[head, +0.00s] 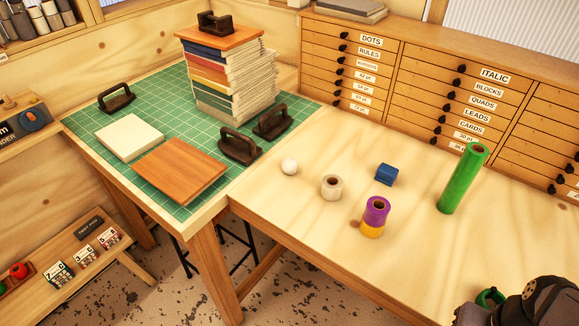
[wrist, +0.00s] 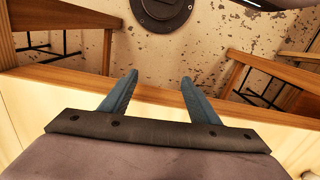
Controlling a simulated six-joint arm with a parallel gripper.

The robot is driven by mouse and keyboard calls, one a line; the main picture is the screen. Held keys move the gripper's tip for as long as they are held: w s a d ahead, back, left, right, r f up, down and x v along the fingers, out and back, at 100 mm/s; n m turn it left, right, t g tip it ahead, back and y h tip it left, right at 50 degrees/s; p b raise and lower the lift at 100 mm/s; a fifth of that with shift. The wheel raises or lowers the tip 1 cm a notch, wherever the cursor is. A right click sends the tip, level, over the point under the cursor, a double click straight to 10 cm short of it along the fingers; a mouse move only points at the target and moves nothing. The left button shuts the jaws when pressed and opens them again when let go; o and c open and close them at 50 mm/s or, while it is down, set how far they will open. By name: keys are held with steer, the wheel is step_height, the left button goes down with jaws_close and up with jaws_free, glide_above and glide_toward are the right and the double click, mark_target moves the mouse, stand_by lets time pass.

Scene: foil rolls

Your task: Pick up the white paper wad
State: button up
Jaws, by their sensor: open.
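The white paper wad (head: 290,167) is a small round ball on the pale wooden table, near its left side, left of the cream roll. It does not show in the wrist view. My gripper (wrist: 158,88) is open in the wrist view, with two blue-grey fingers apart and nothing between them. The fingers point over the table edge toward the floor. In the head view only a dark part of my arm shows at the bottom right, far from the wad.
A green mat (head: 87,126) with a book stack (head: 228,80) lies left. Drawers (head: 440,80) stand behind.

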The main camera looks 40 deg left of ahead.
steer(key=w+a+r+n+t+y+p, duration=0.25)
steer(key=w+a+r, duration=0.35)
steer(key=w+a, duration=0.35)
steer(key=w+a+r+n+t+y+p, duration=0.1)
steer(key=w+a+r+n+t, duration=0.1)
steer(key=w+a+r+n, duration=0.5)
steer(key=w+a+f+m+t, duration=0.1)
steer(key=a, duration=0.8)
steer(key=w+a+f+m+t+y, duration=0.1)
steer(key=a+f+t, duration=0.1)
steer(key=a, duration=0.7)
steer(key=a+f+m+t+y, duration=0.1)
steer(key=a+f+m+t, duration=0.1)
steer(key=a, duration=0.8)
steer(key=shift+w+a+f+y, duration=0.15)
steer(key=shift+w+y, duration=0.1)
steer(key=shift+w, duration=0.15)
steer(key=t, duration=0.3)
glide_toward(289, 167)
steer(key=shift+w+a+f+m+g, duration=0.1)
steer(key=shift+w+a+m+g, duration=0.15)
steer(key=shift+w, duration=0.35)
steer(key=shift+w+a+f+m, duration=0.1)
steer(key=shift+w+a, duration=0.2)
steer(key=shift+w, duration=0.3)
steer(key=shift+x, duration=1.15)
steer(key=shift+p+x, duration=1.35)
steer(key=shift+x, duration=1.15)
steer(key=shift+f, duration=0.1)
